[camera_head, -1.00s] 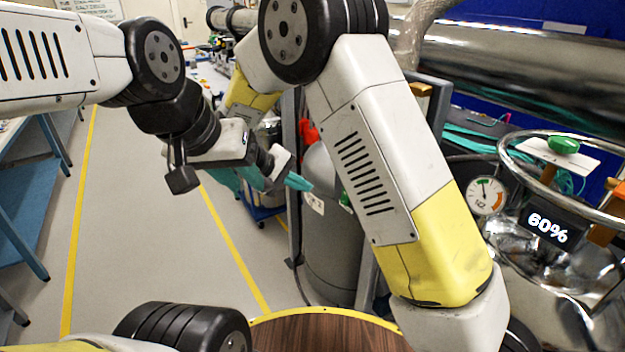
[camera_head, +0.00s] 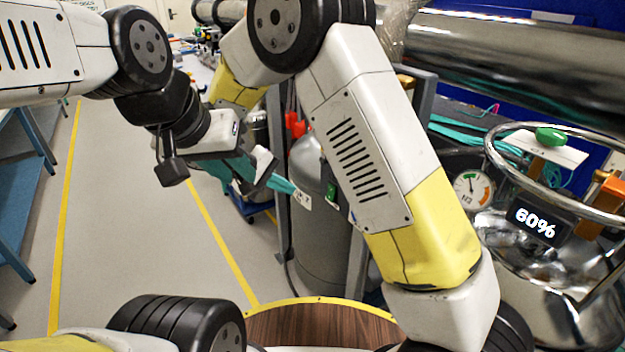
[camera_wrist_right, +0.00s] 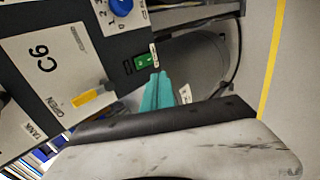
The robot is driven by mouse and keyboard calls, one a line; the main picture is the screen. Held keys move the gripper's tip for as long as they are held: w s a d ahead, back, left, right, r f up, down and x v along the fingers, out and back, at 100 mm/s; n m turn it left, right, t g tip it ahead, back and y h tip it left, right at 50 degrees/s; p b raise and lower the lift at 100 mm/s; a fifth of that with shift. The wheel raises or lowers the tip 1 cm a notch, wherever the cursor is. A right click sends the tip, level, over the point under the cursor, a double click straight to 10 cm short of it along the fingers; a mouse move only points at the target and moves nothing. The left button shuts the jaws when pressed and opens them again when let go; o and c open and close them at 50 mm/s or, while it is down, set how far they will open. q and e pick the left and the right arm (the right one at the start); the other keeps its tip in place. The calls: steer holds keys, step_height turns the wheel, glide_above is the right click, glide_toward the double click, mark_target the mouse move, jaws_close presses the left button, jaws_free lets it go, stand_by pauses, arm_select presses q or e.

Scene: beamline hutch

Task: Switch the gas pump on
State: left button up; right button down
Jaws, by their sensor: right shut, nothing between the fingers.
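A green rocker switch (camera_wrist_right: 146,61) sits on a dark panel (camera_wrist_right: 130,45) with a small label beside it. A green patch (camera_head: 332,191) beside my right arm in the head view looks like the same switch. I cannot tell whether this panel belongs to the gas pump. My right gripper (camera_wrist_right: 158,80) is shut and empty, its teal fingertips just below the switch; contact is unclear.
A blue knob (camera_wrist_right: 121,7) and a yellow lever (camera_wrist_right: 92,97) on a white plate marked C6 are close to the switch. A grey cylinder (camera_head: 309,235) stands behind my right arm. A shiny vessel with a 60% display (camera_head: 535,223) is at right. The floor (camera_head: 130,230) at left is clear.

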mark_target(330, 193)
steer(key=x, duration=0.4)
steer(key=r+x, duration=0.1)
steer(key=x, duration=0.3)
steer(key=d+x, duration=0.1)
steer(key=x, duration=0.3)
steer(key=shift+w+d, duration=0.15)
steer(key=shift+w, duration=0.3)
steer(key=shift+w+d, duration=0.2)
steer(key=shift+d, duration=0.05)
steer(key=shift+d+f, duration=0.1)
steer(key=shift+f, duration=0.05)
steer(key=shift+w, duration=0.1)
steer(key=shift+r, duration=0.9)
